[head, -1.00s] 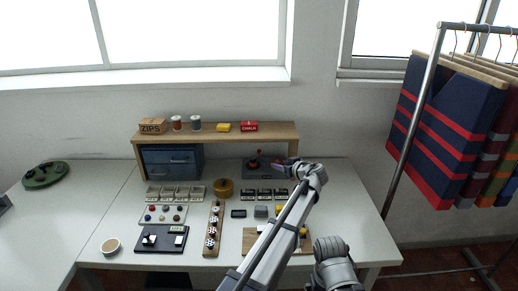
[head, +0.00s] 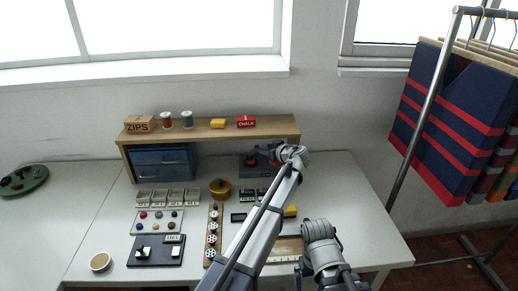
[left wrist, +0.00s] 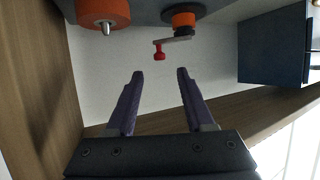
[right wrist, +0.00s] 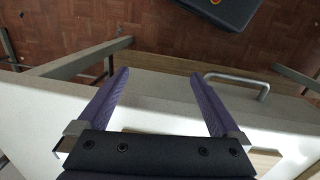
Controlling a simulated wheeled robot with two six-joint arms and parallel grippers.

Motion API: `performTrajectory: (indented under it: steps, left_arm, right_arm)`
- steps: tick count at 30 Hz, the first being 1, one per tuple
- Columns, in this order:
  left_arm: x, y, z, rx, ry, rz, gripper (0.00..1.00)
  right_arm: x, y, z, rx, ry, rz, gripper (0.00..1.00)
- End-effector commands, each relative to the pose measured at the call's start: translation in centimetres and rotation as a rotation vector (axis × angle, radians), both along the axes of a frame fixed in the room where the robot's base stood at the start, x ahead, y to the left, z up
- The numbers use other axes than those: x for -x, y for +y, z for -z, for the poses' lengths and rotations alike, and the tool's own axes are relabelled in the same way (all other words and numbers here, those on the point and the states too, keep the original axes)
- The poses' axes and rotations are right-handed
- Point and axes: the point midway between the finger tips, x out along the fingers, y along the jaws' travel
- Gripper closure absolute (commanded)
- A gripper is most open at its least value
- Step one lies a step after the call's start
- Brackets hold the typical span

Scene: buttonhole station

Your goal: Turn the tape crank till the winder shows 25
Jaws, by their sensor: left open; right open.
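The tape winder (head: 249,163) stands under the shelf at the back of the table, partly behind my left arm. In the left wrist view its crank has a red knob (left wrist: 159,52) on a short grey arm below an orange and black hub (left wrist: 184,20). A larger orange wheel (left wrist: 103,10) sits beside it. My left gripper (left wrist: 158,73) is open, with the knob just beyond and between its fingertips, apart from them. No winder number is readable. My right gripper (right wrist: 158,72) is open and empty near the table's front edge.
The wooden shelf (head: 212,133) rises over the winder, with a blue drawer box (head: 160,163) at its left. Trays, a yellow-brown tin (head: 220,189) and small parts cover the table's middle. A garment rack (head: 428,105) stands at the right.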

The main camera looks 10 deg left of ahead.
Motion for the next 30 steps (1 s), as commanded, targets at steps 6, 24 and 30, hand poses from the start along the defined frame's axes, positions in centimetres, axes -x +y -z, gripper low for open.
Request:
performTrajectory:
  steps: [6, 24, 30]
  left_arm:
    - [-2.5, 2.1, 1.7, 0.0, 0.001, -0.002, 0.47]
    - [-4.1, 3.7, 2.3, 0.0, 0.0, 0.0, 0.6]
    - [-4.1, 3.7, 2.3, -0.001, 0.001, 0.0, 0.83]
  right_arm:
    - [0.0, 0.0, 1.6, 0.0, 0.0, 0.0, 0.0]
    - [0.0, 0.0, 2.3, 0.0, 0.0, 0.0, 0.0]
    - [0.0, 0.0, 2.3, 0.0, 0.0, 0.0, 0.0]
